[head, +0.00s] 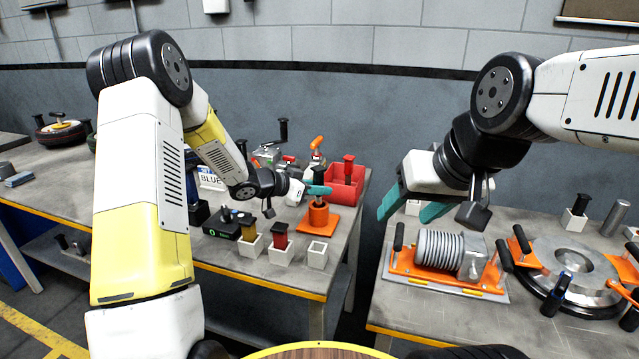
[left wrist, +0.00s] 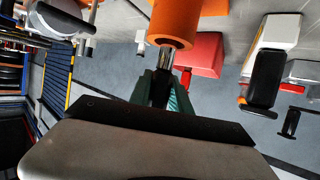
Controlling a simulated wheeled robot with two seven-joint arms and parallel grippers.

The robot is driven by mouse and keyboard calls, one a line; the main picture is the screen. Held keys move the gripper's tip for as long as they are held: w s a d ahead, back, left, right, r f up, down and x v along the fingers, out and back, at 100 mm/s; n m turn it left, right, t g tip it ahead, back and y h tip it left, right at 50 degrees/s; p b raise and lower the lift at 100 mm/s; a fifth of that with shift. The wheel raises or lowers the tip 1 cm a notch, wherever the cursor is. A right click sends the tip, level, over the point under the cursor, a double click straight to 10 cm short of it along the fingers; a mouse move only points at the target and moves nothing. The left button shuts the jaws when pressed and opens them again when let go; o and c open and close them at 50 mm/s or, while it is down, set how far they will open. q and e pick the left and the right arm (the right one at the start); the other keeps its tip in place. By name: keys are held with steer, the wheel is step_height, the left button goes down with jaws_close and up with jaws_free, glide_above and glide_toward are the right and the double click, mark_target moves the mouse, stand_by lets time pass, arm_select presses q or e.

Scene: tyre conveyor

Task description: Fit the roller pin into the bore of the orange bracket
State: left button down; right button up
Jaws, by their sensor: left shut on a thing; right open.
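The orange bracket (head: 318,217), an upright cylinder on a flat orange plate, stands near the right end of the left bench. Its cylinder (left wrist: 172,24) fills the top middle of the left wrist view. My left gripper (head: 318,190) is just above the cylinder, with teal fingers (left wrist: 162,92) shut on the roller pin. The pin shows a bright metal shank (left wrist: 164,62) and a dark grip between the fingers. The shank lines up with the cylinder's mouth and meets it; how deep it sits is hidden. My right gripper (head: 413,208) is open and empty above the right bench.
A red bin (head: 345,185) stands close behind. A ribbed motor (head: 440,248) and metal disc (head: 562,268) occupy the right bench.

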arm_select(q)
steer(key=shift+f, duration=1.05)
steer(key=c, duration=1.1)
jaws_free()
steer(key=shift+f, duration=0.1)
